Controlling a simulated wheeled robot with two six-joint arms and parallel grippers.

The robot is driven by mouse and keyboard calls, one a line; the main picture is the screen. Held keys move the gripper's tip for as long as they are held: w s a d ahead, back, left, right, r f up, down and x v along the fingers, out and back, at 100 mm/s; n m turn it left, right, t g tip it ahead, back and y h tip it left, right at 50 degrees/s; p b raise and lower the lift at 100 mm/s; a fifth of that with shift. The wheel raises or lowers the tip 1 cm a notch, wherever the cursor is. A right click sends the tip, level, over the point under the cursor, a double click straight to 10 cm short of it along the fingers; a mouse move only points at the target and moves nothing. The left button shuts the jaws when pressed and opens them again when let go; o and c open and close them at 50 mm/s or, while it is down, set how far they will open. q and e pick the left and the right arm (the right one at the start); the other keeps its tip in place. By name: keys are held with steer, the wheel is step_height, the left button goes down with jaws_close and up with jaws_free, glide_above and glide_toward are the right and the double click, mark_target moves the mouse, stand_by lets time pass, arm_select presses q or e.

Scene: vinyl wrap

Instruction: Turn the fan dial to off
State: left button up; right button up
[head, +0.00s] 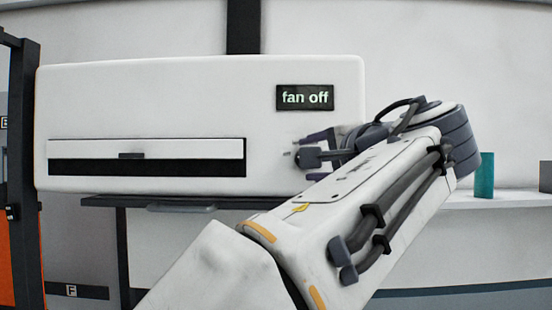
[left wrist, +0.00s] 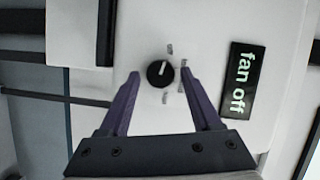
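The fan dial (left wrist: 160,74) is a small round black knob with a white pointer line, on the front of a white wall unit (head: 200,95). In the left wrist view the pointer points nearly up, with small grey marks around the knob. A black display (head: 305,97) on the unit reads "fan off"; it also shows in the left wrist view (left wrist: 242,80). My left gripper (head: 312,153) is open at the unit's lower right. In the left wrist view its purple fingers (left wrist: 160,76) stand either side of the dial, with gaps. My right gripper is out of view.
A slot with a white flap (head: 146,149) runs along the unit's lower front. A shelf (head: 500,198) at the right holds a teal cylinder (head: 484,175). A dark post with an orange panel (head: 18,250) stands at the left.

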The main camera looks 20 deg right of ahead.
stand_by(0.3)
arm_select(q)
steer(key=s+d+b, duration=0.1)
steer(key=s, duration=0.9)
steer(key=shift+s+r+b, duration=0.2)
steer(key=shift+r+b, duration=0.1)
steer(key=shift+r, duration=0.05)
steer(key=shift+d, duration=0.1)
